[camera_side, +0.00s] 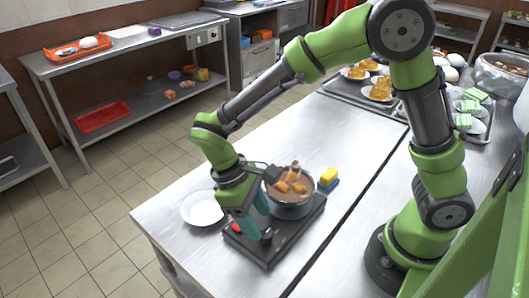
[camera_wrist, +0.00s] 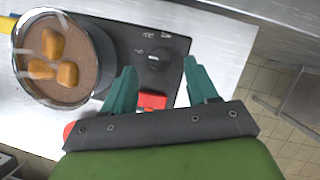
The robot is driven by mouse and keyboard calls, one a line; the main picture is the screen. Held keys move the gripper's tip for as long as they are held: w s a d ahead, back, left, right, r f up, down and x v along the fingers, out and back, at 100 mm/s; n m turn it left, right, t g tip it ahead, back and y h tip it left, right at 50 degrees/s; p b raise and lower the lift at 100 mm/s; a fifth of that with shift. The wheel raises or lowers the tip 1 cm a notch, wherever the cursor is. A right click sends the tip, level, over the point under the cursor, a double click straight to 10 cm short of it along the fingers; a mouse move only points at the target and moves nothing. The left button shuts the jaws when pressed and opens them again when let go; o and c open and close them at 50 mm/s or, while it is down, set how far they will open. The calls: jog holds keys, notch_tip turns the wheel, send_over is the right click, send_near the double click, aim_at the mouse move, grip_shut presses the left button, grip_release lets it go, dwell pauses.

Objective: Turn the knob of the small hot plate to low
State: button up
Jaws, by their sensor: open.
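The small hot plate (camera_side: 280,238) is a flat black unit on the steel table, with a pot (camera_side: 291,197) of brown food chunks in liquid standing on it. Its black knob (camera_wrist: 156,58) shows in the wrist view, with small white markings around it too small to read. A red part (camera_wrist: 152,101) sits on the panel below the knob. My gripper (camera_wrist: 160,72) is open, its two teal fingers on either side of the knob's line in that view, and apart from it. In the side view my gripper (camera_side: 253,226) is low over the knob end of the plate.
A white plate (camera_side: 202,208) lies just left of the hot plate. A yellow and blue sponge (camera_side: 328,178) lies behind it at the right. Trays with plates of food (camera_side: 378,92) stand at the back. The table's middle (camera_side: 315,135) is clear.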

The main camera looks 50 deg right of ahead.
aim_at(265, 232)
jog(key=shift+x, duration=1.85)
jog(key=c, duration=1)
jog(key=shift+c, duration=0.2)
